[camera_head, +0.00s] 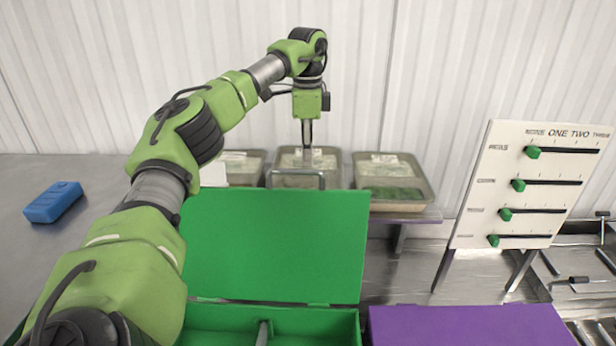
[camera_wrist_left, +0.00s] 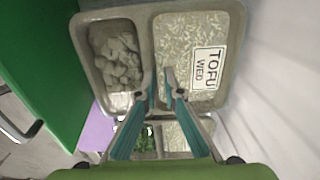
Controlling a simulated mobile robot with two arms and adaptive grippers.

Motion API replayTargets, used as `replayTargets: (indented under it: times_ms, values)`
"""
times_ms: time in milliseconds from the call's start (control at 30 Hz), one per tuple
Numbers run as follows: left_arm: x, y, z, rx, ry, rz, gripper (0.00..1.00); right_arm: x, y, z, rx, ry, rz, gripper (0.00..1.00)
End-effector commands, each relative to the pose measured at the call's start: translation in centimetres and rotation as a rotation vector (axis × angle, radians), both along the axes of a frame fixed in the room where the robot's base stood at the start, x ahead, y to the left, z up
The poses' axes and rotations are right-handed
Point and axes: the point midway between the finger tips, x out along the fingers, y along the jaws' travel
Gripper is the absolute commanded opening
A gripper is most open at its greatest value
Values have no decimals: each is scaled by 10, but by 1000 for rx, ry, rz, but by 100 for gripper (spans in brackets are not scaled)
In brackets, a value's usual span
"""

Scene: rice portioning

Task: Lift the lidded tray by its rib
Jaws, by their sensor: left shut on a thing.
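My left gripper (camera_head: 307,143) points straight down over the middle tray (camera_head: 334,160) in the head view. In the left wrist view the gripper (camera_wrist_left: 160,80) is shut on the rib (camera_wrist_left: 153,42) between the tray's two compartments. This tray (camera_wrist_left: 236,75) has grey lumps in one compartment and pale grains in the other, under what looks like a clear lid. A label reading TOFU WED (camera_wrist_left: 208,68) lies on the pale side. I cannot tell whether the tray is clear of the shelf. My right gripper is not in view.
Another tray (camera_head: 243,155) stands to the left and one with green contents (camera_head: 425,188) to the right, on a purple shelf (camera_head: 428,214). A raised green lid (camera_head: 275,240) stands in front. A slider board (camera_head: 535,185) is at right, a blue block (camera_head: 53,202) at left.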

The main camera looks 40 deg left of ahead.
Motion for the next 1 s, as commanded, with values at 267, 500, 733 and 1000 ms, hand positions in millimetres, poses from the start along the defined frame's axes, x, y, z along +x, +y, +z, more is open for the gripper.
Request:
replayTargets:
  times_ms: [267,500,733,1000]
  values:
    - [0,0,17,-1,-1,-1,0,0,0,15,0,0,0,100]
    - [0,0,29,-1,-1,-1,0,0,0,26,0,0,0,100]
    - [0,0,31,-1,-1,-1,0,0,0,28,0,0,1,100]
    - [2,-3,35,-1,-2,-14,0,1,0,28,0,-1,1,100]
